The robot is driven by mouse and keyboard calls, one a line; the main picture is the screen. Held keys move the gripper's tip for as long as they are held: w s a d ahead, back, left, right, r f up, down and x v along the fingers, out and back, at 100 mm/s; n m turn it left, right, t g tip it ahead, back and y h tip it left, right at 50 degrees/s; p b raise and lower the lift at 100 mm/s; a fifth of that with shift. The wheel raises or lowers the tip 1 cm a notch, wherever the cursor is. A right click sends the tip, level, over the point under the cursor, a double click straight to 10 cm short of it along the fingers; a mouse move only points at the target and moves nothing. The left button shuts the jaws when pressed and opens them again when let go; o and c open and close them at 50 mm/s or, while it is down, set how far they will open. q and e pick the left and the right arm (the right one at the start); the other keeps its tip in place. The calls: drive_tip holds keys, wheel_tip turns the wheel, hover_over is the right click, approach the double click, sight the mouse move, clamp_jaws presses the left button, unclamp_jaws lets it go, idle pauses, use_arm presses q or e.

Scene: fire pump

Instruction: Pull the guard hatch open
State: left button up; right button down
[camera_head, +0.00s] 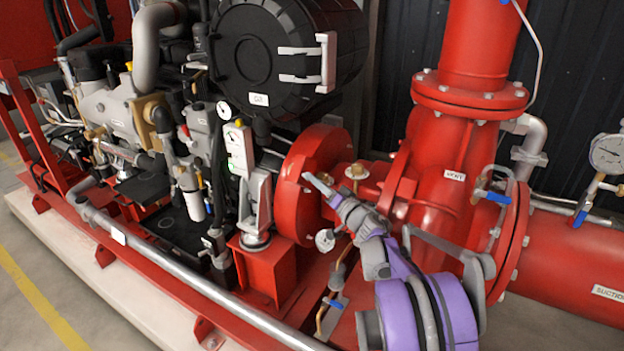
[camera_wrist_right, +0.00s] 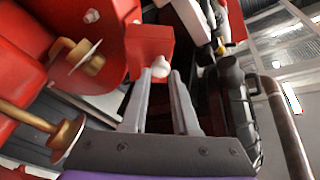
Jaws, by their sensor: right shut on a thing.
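My right gripper (camera_head: 314,182) reaches in from the lower right in the head view, its fingers against the round red housing (camera_head: 306,160) between engine and pump. In the right wrist view its two grey fingers (camera_wrist_right: 162,78) point at a red block (camera_wrist_right: 150,45). A small pale knob (camera_wrist_right: 160,65) shows at the fingertips, on the red block's face. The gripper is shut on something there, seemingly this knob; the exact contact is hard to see. I cannot tell for certain which red part is the guard hatch. My left gripper is not in view.
Brass fittings (camera_wrist_right: 75,57) stick out close to the fingers. A black drum (camera_head: 265,50) with a white bracket (camera_head: 322,62) stands above. A red pump pipe (camera_head: 480,45) rises to the right. A grey rail (camera_head: 195,280) runs along the front.

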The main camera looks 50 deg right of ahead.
drive_tip(key=shift+s+d+f+n+t+y, duration=0.1)
drive_tip(key=shift+d+f+n+t+y, duration=0.15)
drive_tip(key=shift+f+y, duration=0.3)
drive_tip(key=shift+r, duration=0.1)
drive_tip(key=shift+a, duration=0.1)
drive_tip(key=c, duration=0.6)
unclamp_jaws()
drive_tip(key=shift+w, duration=0.25)
drive_tip(key=shift+s, duration=0.1)
drive_tip(key=shift+s, duration=0.1)
